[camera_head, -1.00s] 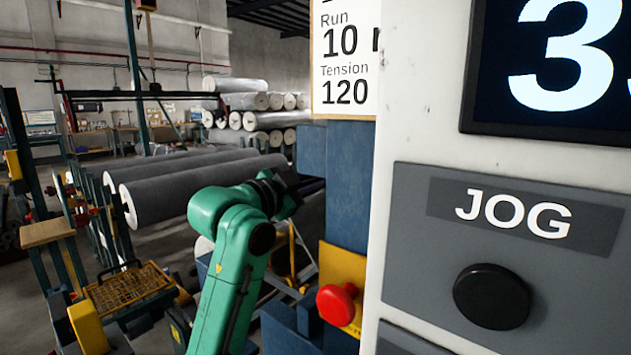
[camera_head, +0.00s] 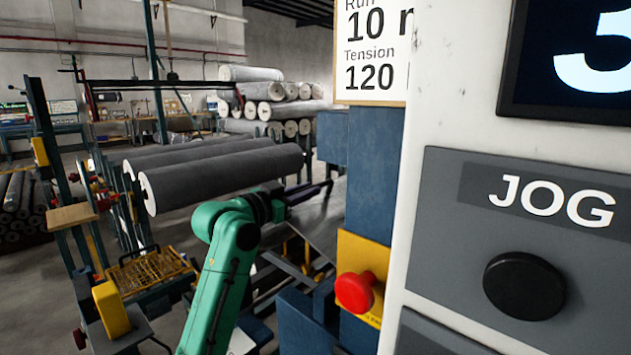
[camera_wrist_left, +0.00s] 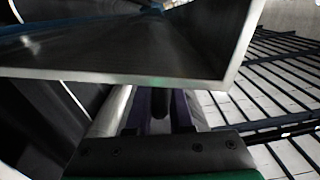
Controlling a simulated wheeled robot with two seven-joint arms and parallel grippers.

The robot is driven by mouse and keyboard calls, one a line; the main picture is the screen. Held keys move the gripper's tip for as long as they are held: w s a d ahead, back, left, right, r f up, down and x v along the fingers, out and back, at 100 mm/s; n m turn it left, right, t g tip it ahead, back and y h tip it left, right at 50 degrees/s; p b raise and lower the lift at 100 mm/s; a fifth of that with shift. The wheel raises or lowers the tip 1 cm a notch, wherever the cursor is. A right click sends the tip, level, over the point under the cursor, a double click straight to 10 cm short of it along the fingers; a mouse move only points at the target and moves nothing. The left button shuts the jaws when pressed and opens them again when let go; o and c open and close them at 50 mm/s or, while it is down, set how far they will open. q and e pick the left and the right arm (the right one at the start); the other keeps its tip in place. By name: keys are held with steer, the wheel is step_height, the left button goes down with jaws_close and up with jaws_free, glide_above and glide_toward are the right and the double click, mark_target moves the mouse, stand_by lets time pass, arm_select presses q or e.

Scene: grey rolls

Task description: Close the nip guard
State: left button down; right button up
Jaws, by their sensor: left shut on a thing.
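My left gripper (camera_head: 318,190) is at the end of the green arm, beside the right end of the grey rolls. In the left wrist view, its fingers (camera_wrist_left: 160,112) are closed around a dark bar (camera_wrist_left: 161,104). Just beyond them a broad dark panel with a pale metal edge (camera_wrist_left: 130,78), which looks like the nip guard, fills the upper left. The bar looks like the guard's handle, but its joint with the panel is hidden. The guard is not clear in the head view. My right gripper is not in view.
Grey rolls (camera_head: 220,175) lie on a stand left of the gripper. A blue column (camera_head: 374,170) with a red button (camera_head: 355,291) and a white control panel (camera_head: 425,100) with a black JOG button (camera_head: 524,286) stand close on the right. More rolls (camera_head: 270,92) are stacked behind.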

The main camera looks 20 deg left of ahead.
arm_select(q)
steer(key=f+n, duration=0.1)
steer(key=a+f+n, duration=0.1)
steer(key=f, duration=0.2)
steer(key=shift+w+a+n, duration=0.3)
steer(key=shift+w+n, duration=0.05)
steer(key=shift+n, duration=0.05)
steer(key=shift+a+f+n+b, duration=0.25)
steer(key=shift+f+n+b, duration=0.05)
steer(key=shift+f+n, duration=0.35)
steer(key=shift+w+f, duration=0.1)
steer(key=shift+f, duration=0.2)
steer(key=c, duration=0.8)
jaws_free()
steer(key=shift+c, duration=0.2)
steer(key=b, duration=0.4)
glide_toward(301, 205)
steer(key=s+a+f, duration=0.2)
steer(key=s, duration=0.1)
steer(key=shift+s+a, duration=0.15)
steer(key=shift+s, duration=0.05)
